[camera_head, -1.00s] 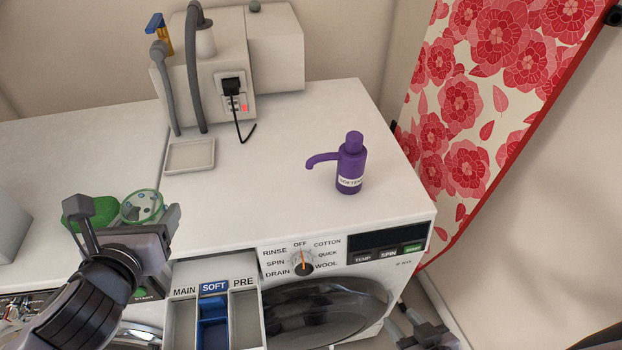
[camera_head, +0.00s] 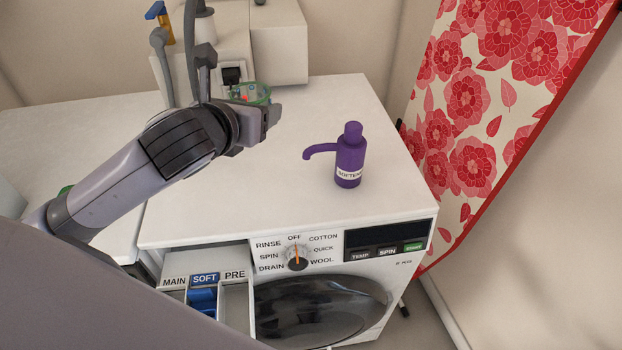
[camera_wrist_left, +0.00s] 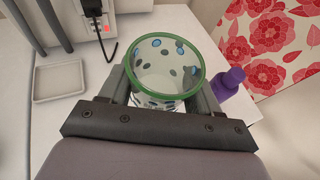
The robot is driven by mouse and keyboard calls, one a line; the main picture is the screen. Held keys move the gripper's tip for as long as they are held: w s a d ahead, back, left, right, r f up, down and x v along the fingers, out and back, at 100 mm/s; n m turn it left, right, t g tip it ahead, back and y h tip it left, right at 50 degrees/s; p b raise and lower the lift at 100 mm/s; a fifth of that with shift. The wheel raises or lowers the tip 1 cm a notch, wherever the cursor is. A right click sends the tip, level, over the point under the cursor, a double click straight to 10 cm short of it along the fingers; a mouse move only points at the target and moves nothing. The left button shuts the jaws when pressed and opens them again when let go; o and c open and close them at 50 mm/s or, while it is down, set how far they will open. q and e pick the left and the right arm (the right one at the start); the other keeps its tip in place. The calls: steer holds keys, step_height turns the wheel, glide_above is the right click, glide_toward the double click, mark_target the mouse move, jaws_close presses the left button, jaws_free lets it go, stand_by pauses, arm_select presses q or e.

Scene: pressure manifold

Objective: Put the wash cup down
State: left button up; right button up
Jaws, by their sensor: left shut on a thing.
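The wash cup is clear with a green rim and dark and blue dots. In the left wrist view the wash cup (camera_wrist_left: 165,68) sits upright between the fingers of my left gripper (camera_wrist_left: 160,95), which is shut on it. In the head view the wash cup (camera_head: 262,92) shows just past my left gripper (camera_head: 258,112), over the back part of the white worktop (camera_head: 290,180), in front of the wall box. The gap between the cup's base and the worktop is hidden. My right gripper is not in view.
A purple softener bottle (camera_head: 349,160) stands on the worktop to the right. A shallow square tray (camera_wrist_left: 60,80) lies to the cup's left in the wrist view. A black plug and cord (camera_head: 231,75) are behind. The detergent drawer (camera_head: 235,295) is open. The front middle worktop is clear.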

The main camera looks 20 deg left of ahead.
mark_target(260, 188)
arm_select(q)
steer(key=shift+w+a+r+y+b, duration=0.2)
steer(key=shift+a+r, duration=0.2)
steer(key=shift+r, duration=0.2)
steer(key=shift+w+a+r+y+b, duration=0.15)
steer(key=shift+a+r, duration=0.2)
steer(key=shift+r, duration=0.2)
steer(key=shift+a, duration=0.15)
step_height(260, 188, down, 19)
steer(key=b, duration=0.5)
steer(key=shift+f, duration=0.25)
steer(key=shift+f, duration=0.1)
steer(key=o, duration=1)
steer(key=shift+o, duration=0.2)
